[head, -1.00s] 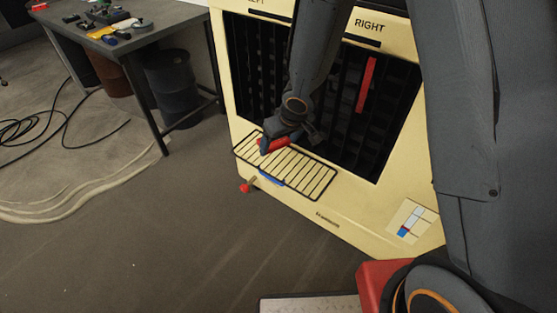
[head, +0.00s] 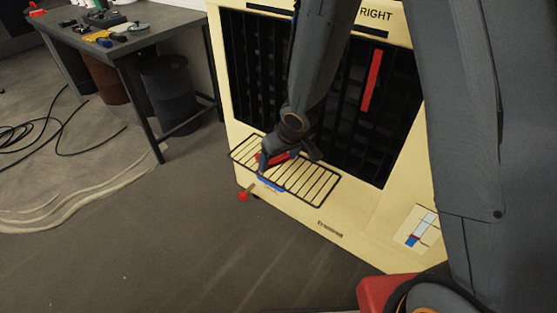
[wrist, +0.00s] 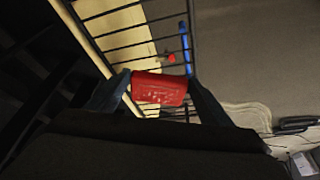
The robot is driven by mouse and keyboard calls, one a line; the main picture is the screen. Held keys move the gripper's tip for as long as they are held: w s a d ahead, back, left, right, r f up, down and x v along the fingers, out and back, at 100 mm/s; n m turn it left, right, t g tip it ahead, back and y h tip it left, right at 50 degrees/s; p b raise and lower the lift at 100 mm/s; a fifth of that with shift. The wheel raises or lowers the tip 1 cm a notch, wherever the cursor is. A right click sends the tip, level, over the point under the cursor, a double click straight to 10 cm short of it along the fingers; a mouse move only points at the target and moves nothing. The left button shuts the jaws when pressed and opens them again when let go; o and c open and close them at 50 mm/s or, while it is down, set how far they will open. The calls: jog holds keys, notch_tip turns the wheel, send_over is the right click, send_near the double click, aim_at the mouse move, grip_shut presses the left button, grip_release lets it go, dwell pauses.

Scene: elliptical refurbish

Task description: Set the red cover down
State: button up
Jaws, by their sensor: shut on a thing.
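The red cover (wrist: 159,88) is between the two fingers of my gripper (wrist: 155,95) in the wrist view. My gripper is shut on it. In the head view the red cover (head: 272,159) shows partly behind my gripper (head: 277,160), over the black wire rack (head: 310,185) on the front of the cream cabinet (head: 232,115). Whether the cover touches the rack bars is hard to tell.
A red bar (head: 372,80) stands in the dark slots under the RIGHT label. A blue strip (head: 270,184) marks the rack's front edge, and a red knob (head: 243,196) sits below it. A workbench (head: 120,45) with tools stands at the left. Open floor lies between.

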jog(key=o, duration=1.3)
jog(key=shift+f, duration=0.15)
jog(key=shift+c, duration=0.2)
jog(key=p+v, duration=0.9)
jog(key=v, duration=0.3)
jog(key=shift+r, duration=0.2)
